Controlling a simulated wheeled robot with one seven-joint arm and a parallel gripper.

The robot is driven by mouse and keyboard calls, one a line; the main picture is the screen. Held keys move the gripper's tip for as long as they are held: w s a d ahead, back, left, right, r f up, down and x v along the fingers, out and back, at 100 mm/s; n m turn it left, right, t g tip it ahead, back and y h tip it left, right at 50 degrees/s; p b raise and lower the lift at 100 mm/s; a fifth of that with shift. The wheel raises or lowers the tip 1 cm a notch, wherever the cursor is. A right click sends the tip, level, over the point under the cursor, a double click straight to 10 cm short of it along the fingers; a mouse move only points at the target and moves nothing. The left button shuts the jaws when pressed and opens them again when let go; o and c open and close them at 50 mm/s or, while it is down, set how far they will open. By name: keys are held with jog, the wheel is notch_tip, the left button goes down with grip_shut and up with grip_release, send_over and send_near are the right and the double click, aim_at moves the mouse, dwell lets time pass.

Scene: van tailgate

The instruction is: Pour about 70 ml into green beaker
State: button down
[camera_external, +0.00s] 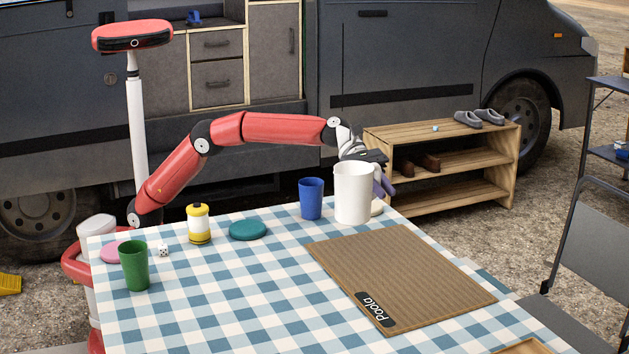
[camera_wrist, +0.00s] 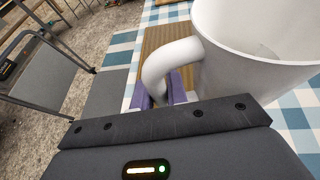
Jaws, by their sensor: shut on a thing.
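The green beaker (camera_external: 134,266) stands upright at the near left of the checked table. A white jug (camera_external: 352,193) is upright at the far edge, right of a blue beaker (camera_external: 311,199). My gripper (camera_external: 382,182) is behind the jug, partly hidden by it. In the wrist view, the purple fingers of my gripper (camera_wrist: 162,92) are shut on the handle of the white jug (camera_wrist: 240,75). The jug's base looks at or close to the tabletop; I cannot tell if it touches. The level of its contents is not clear.
A brown ribbed mat (camera_external: 400,265) covers the table's right. The front middle of the checked cloth is clear.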

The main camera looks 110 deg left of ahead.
jog(key=s+d+f+m+g+h, duration=0.1)
jog(key=s+d+f+m+g, duration=0.1)
jog(key=s+d, duration=0.4)
jog(key=s+d+f+m+g+h, duration=0.2)
jog(key=s+d, duration=0.5)
jog(key=d, duration=0.7)
jog(key=s+d+f+m+g+h, duration=0.2)
jog(key=s+d, duration=0.5)
jog(key=d, duration=0.4)
jog(key=shift+f+m+g+p, duration=0.3)
jog(key=shift+f+m+g, duration=0.3)
jog(key=shift+m+g, duration=0.45)
jog(key=shift+a+r, duration=0.1)
jog(key=shift+r, duration=0.1)
jog(key=shift+s+r+m+t, duration=0.45)
jog(key=shift+r+m, duration=0.2)
jog(key=shift+r, duration=0.15)
jog(key=s+d+r+m+t+y+b, duration=0.1)
jog(key=s+d+r+m+t+b, duration=0.1)
jog(key=s+r+m+t, duration=0.1)
jog(key=shift+s+r+m+y, duration=0.3)
jog(key=shift+s+r+m, duration=0.55)
jog(key=shift+r, duration=0.7)
jog(key=shift+s+d, duration=0.1)
jog(key=shift+d, duration=0.05)
